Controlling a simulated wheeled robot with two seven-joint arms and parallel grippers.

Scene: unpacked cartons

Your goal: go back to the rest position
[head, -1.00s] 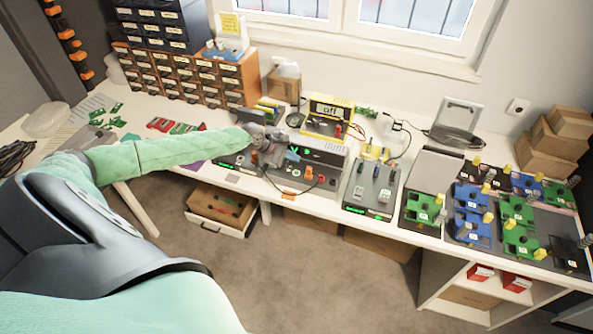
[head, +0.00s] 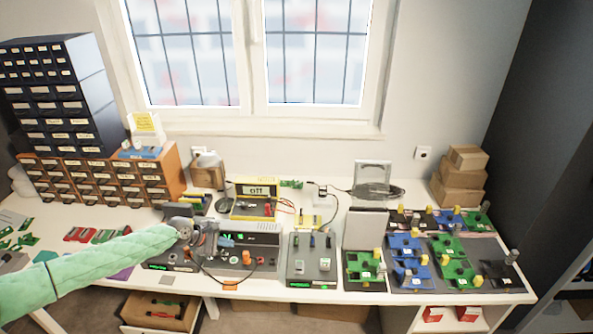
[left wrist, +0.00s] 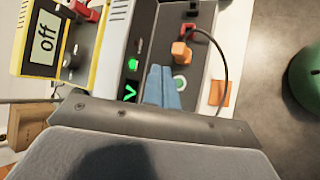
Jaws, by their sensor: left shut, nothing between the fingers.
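My left gripper (head: 227,241) is over the grey bench device (head: 262,227) in the middle of the table, with the arm coming in from the left. In the left wrist view its blue fingers (left wrist: 160,88) are together and empty. They point at the device's dark front panel (left wrist: 190,67), next to an orange plug (left wrist: 181,52) and green lit digits. I cannot tell whether the fingertips touch the panel. My right gripper is not in view.
A yellow meter (head: 255,196) reading "off" stands behind the device, and also shows in the left wrist view (left wrist: 40,45). A dark cable (left wrist: 224,62) loops from the panel. Drawer cabinets (head: 100,178) stand left; blue and green boards (head: 455,258) lie right. An open drawer (head: 160,312) is below.

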